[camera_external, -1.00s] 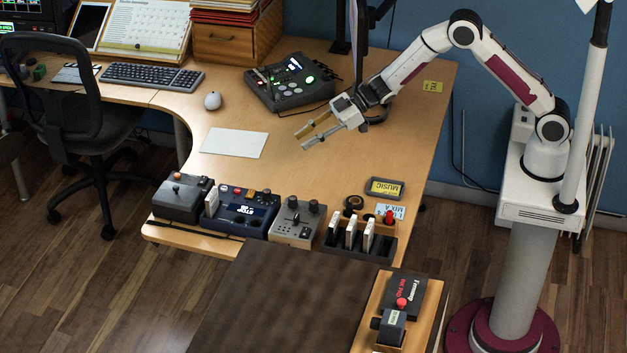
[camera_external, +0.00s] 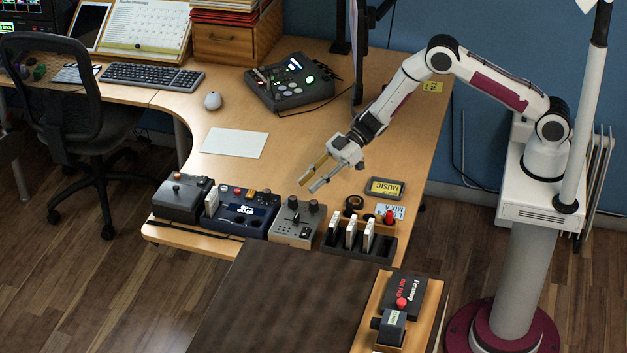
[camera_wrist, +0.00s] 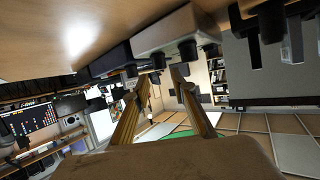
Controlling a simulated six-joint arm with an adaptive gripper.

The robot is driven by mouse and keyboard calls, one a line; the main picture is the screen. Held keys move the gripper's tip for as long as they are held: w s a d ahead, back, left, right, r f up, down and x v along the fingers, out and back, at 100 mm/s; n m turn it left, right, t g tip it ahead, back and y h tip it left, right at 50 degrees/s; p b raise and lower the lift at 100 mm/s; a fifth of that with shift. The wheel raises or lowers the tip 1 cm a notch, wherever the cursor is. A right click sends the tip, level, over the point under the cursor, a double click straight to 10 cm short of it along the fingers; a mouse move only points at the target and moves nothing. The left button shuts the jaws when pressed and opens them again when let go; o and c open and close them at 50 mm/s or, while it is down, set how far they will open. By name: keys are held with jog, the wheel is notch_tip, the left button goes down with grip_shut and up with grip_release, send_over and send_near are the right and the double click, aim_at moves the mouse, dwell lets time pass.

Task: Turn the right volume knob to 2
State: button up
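The grey control box (camera_external: 287,233) stands at the table's front edge, with a left dark knob (camera_external: 292,202) and a right dark knob (camera_external: 313,206) on its far side. I cannot read any number by the knobs. My gripper (camera_external: 306,187) is above and just beyond the box, open and empty, its fingers pointing down toward the knobs without visible contact. The wrist view shows the light box (camera_wrist: 172,30) with two dark knobs, one (camera_wrist: 158,61) between the spread finger tips and one (camera_wrist: 187,49) beyond the right finger; both fingers (camera_wrist: 153,74) are apart.
A blue STOP box (camera_external: 240,222) is close on the left.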

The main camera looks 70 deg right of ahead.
aim_at(296, 196)
jog(key=shift+w+a+f, duration=0.1)
jog(key=shift+x, duration=3.75)
grip_shut()
